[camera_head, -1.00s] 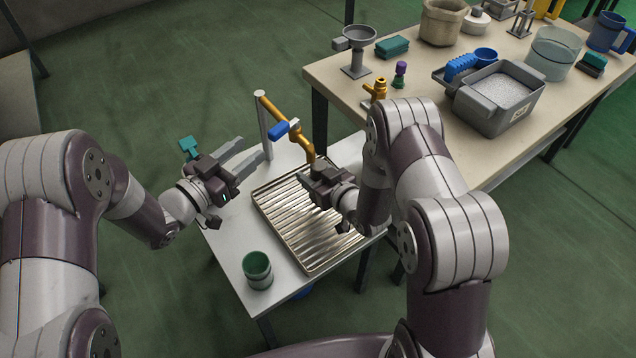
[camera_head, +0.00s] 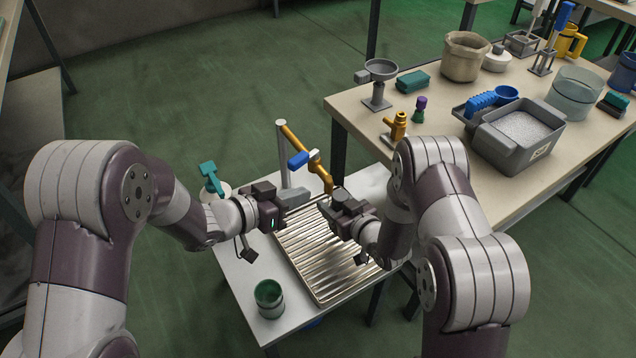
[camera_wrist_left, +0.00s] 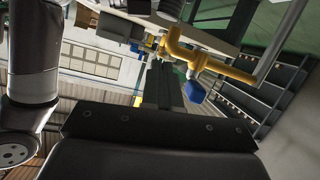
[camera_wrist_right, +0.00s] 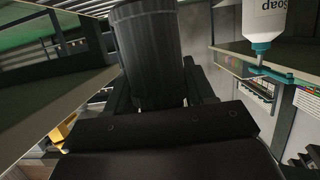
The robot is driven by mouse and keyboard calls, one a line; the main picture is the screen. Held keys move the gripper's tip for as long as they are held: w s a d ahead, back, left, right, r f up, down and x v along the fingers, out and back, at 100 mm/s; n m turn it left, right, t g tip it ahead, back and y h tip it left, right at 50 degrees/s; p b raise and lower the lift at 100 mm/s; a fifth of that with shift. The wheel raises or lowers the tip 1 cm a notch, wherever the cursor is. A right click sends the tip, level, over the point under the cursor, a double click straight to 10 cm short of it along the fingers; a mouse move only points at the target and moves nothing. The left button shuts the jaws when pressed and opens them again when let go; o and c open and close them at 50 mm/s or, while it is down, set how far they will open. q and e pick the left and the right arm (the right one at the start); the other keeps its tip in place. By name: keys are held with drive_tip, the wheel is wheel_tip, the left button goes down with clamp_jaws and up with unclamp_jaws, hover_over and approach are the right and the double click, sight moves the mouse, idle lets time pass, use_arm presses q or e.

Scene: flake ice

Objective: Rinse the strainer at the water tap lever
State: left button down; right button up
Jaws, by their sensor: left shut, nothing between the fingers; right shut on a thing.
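The brass water tap (camera_head: 319,170) stands at the back of the small white table, with its blue lever (camera_head: 298,159) on the left. The tap and the blue lever (camera_wrist_left: 195,92) also show in the left wrist view. My left gripper (camera_head: 294,196) is shut and empty, below and in front of the lever and apart from it. My right gripper (camera_head: 340,196) is over the drain tray, near the tap's spout. In the right wrist view it is shut on a dark, cylinder-shaped thing (camera_wrist_right: 147,50), which I take to be the strainer. Its mesh and opening are hidden.
A ribbed metal drain tray (camera_head: 345,296) lies under both grippers. A green cup (camera_head: 269,298) stands at the table's front left. A soap bottle with a teal pump (camera_head: 210,178) is behind my left forearm. The wooden table (camera_head: 450,190) at right holds a grey bin (camera_head: 512,150).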

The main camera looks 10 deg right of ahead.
sight(304, 157)
use_arm(q)
drive_tip(key=d+y, duration=0.1)
drive_tip(key=w+d+y, duration=0.1)
drive_tip(key=d+y, duration=0.1)
drive_tip(key=w+d+r+y, duration=0.1)
drive_tip(key=shift+w+d+m+y, duration=0.15)
drive_tip(key=shift+w+m+y, duration=0.05)
drive_tip(key=shift+m+y, duration=0.1)
drive_tip(key=s+d+r+n+y, duration=0.1)
drive_tip(key=s+r+n+y, duration=0.1)
drive_tip(key=s+r+y, duration=0.7)
drive_tip(key=w+a+f, duration=0.1)
drive_tip(key=w+f, duration=0.2)
drive_tip(key=w, duration=0.2)
drive_tip(key=w+a+f+h, duration=0.1)
drive_tip(key=w+f, duration=0.3)
drive_tip(key=w, duration=0.2)
drive_tip(key=shift+w+t, duration=0.3)
drive_tip(key=shift+t, duration=0.1)
